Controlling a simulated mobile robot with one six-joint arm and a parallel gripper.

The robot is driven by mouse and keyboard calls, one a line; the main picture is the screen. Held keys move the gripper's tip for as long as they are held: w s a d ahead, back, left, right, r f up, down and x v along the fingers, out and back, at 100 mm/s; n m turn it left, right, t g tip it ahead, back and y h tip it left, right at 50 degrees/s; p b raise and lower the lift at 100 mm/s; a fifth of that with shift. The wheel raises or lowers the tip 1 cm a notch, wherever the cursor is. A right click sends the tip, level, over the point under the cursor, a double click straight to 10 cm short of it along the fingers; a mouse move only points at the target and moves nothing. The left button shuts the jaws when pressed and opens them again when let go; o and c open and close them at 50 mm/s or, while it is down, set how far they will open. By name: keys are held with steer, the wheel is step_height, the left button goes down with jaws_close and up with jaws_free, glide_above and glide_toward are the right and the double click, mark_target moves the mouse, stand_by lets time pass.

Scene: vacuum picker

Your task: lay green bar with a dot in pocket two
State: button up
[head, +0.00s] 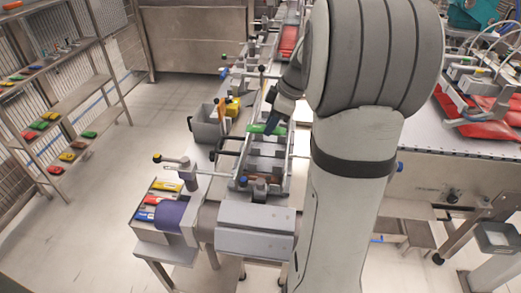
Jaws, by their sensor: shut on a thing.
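My gripper (275,123) is at the end of my big grey arm, near the middle of the head view. It is shut on a green bar (259,128), which lies crosswise at the fingertips. A dot on the bar is too small to make out. Below and around the bar is a long metal fixture (286,176) with a row of pockets (264,149). Pocket numbers cannot be read. I cannot tell whether the bar touches the fixture or hangs just above it.
A grey bin (206,124) and knobbed levers (172,159) flank the fixture. Shelves (62,112) with coloured bars stand far left. Open floor lies between.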

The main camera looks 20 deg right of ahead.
steer(key=shift+w+f+p, duration=0.1)
steer(key=shift+f+p, duration=0.4)
steer(key=shift+f, duration=3.95)
steer(key=shift+a, duration=0.1)
steer(key=shift+f+b, duration=0.25)
steer(key=shift+b, duration=0.2)
steer(key=shift+f+b, duration=0.35)
steer(key=shift+b, duration=0.15)
steer(key=shift+r, duration=0.1)
steer(key=o, duration=1)
steer(key=shift+o, duration=0.2)
